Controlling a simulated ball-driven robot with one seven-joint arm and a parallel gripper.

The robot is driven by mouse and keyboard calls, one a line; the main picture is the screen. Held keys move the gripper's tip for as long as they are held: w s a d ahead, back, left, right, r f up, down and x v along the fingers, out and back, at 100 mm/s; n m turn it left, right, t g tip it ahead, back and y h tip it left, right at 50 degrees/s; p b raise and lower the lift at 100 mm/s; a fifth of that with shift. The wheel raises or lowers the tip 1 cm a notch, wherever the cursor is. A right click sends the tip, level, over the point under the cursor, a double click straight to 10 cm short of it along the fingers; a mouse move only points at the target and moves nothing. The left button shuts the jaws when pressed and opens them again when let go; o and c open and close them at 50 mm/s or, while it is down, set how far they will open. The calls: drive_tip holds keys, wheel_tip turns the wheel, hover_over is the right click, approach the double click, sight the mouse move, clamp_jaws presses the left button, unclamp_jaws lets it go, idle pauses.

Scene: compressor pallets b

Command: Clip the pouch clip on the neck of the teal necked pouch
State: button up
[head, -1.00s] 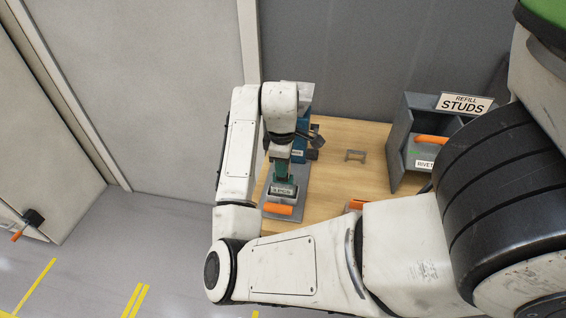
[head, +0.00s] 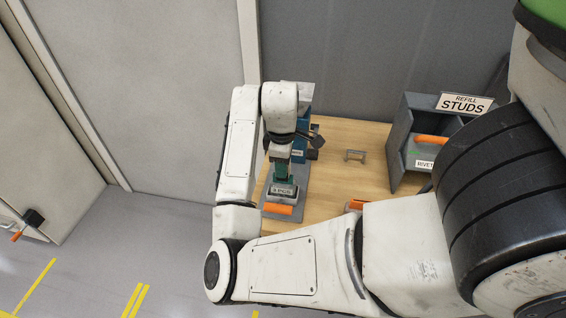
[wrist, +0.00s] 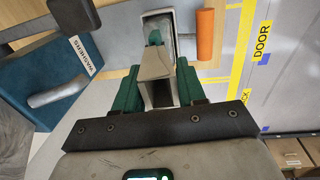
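My gripper (head: 283,172) points down over the tray at the left of the wooden table. In the wrist view its green fingers (wrist: 158,85) stand either side of a grey channel-shaped piece, which looks like the pouch clip (wrist: 155,72), and appear closed on it. Just beyond the clip, a small teal patch (wrist: 155,37) shows inside a pale, grey-walled holder (wrist: 157,17); it may be the neck of the teal pouch, mostly hidden. I cannot tell whether clip and neck touch. In the head view my fingers hide the pouch.
The tray has an orange handle (head: 278,210), also in the wrist view (wrist: 205,35). A teal washers bin (wrist: 62,78) stands close beside my gripper. A grey bracket (head: 356,155) sits on the table (head: 350,135); a grey stud rack (head: 400,150) stands right.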

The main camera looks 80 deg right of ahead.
drive_tip(key=o, duration=0.4)
drive_tip(key=r, duration=0.7)
drive_tip(key=a+r+p, duration=0.1)
drive_tip(key=r, duration=0.2)
drive_tip(key=shift+s+r, duration=0.1)
drive_tip(key=shift+r, duration=0.25)
